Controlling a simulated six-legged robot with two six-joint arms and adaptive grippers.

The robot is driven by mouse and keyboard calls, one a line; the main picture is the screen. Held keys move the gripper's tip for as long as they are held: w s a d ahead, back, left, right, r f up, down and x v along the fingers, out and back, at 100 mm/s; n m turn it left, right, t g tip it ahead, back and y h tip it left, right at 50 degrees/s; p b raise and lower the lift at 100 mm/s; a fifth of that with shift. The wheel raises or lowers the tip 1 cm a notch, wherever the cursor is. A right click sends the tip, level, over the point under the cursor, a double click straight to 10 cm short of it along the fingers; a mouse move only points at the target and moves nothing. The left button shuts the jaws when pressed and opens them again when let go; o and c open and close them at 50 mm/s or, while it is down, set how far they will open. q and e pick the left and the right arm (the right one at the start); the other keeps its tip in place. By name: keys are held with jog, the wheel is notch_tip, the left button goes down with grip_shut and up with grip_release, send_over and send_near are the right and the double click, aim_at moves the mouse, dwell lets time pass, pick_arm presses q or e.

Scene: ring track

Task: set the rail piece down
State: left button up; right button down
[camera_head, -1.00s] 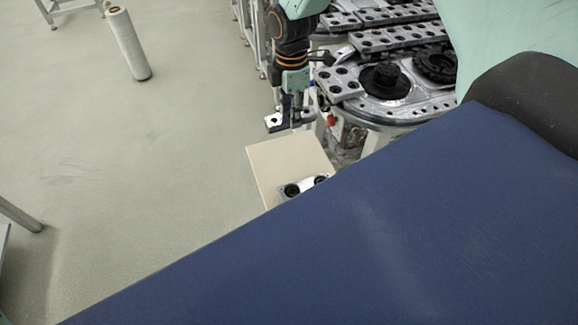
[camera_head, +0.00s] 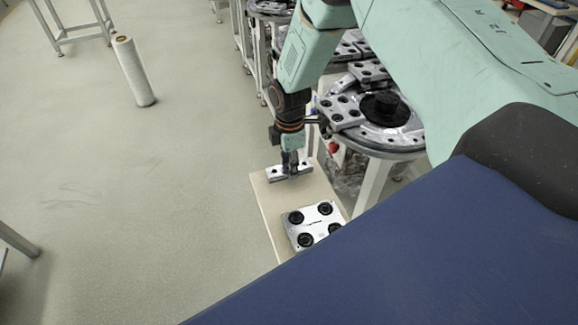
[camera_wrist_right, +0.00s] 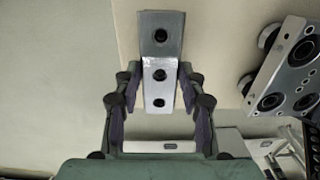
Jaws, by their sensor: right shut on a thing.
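The rail piece (camera_head: 276,173) is a short grey metal bar with dark holes. In the head view it is at the far end of a pale board (camera_head: 264,205). My right gripper (camera_head: 290,170) points down and is shut on it. In the right wrist view the rail piece (camera_wrist_right: 160,60) sits between the two fingers of my right gripper (camera_wrist_right: 158,95), with the pale board (camera_wrist_right: 235,40) behind it. I cannot tell whether the piece touches the board. My left gripper is not in view.
A silver carriage plate with black rollers (camera_head: 314,223) lies on the board nearer me; it also shows in the wrist view (camera_wrist_right: 290,75). The ring track (camera_head: 385,135) stands to the right. A white roll (camera_head: 133,70) stands on the floor at the left.

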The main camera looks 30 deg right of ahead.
jog(key=shift+w+d+f, duration=0.1)
jog(key=shift+d+f, duration=0.1)
jog(key=shift+f, duration=0.55)
jog(key=shift+w+a, duration=0.15)
jog(key=shift+a, duration=0.15)
jog(key=shift+f, duration=0.15)
jog(key=c, duration=1)
grip_release()
jog(key=shift+s+d, duration=0.2)
jog(key=shift+s, duration=0.05)
jog(key=shift+c, duration=0.2)
jog(key=shift+o, duration=1.3)
jog(key=shift+f, duration=0.1)
jog(key=shift+w+a, duration=0.1)
jog(key=shift+a, duration=0.1)
